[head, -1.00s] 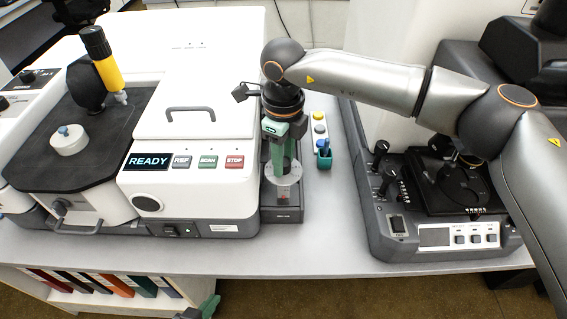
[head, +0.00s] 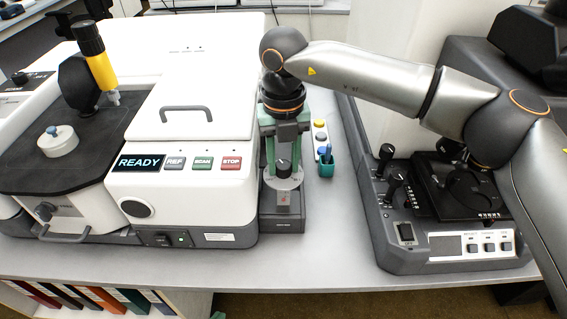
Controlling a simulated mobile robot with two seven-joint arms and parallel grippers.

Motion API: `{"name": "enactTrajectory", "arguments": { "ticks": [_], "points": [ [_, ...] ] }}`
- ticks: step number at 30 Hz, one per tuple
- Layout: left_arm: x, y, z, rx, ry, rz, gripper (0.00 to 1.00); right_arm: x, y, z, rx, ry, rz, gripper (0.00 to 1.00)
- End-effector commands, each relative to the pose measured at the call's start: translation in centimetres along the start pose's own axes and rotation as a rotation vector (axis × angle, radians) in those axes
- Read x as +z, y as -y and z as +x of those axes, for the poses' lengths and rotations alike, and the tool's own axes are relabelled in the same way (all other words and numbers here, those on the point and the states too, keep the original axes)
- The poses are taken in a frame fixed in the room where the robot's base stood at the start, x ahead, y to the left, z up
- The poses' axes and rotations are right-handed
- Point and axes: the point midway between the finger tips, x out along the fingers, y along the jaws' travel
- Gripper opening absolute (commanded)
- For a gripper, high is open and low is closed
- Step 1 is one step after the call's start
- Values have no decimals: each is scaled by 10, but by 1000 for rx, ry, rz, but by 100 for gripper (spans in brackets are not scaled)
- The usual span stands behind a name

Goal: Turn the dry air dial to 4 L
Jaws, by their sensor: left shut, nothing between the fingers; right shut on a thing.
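The dry air dial (head: 283,167) is a dark knob over a pale round scale disc (head: 284,183), on a narrow dark grey box (head: 282,224) beside the white instrument. My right gripper (head: 284,162) points down from above, one green finger on each side of the knob, shut on it. The scale marks are too small to read, so I cannot tell the dial's setting. Only a small green tip of my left gripper (head: 218,316) shows at the bottom edge, below the table's front edge. It is shut and empty.
The white instrument (head: 214,128) with a READY display (head: 139,162) stands close left of the dial box. A teal cup (head: 326,165) and a strip of coloured knobs (head: 320,137) are to the right. A dark microscope base (head: 440,258) stands further right. Bare table lies between.

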Motion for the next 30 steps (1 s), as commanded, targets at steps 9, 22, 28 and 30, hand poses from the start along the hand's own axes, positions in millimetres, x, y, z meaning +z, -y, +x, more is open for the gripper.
{"name": "enactTrajectory", "arguments": {
  "ticks": [9,22,28,30],
  "points": [
    [-2,1,6,2,-7,5,0,1,0,-1,2,5,127,0],
    [-2,0,6,4,-6,6,0,2,0,-2,2,6,154,0],
    [0,-1,5,5,-3,5,0,2,0,-2,2,6,153,47],
    [0,-1,5,5,-2,5,0,1,0,-2,2,5,152,55]
  ]
}}
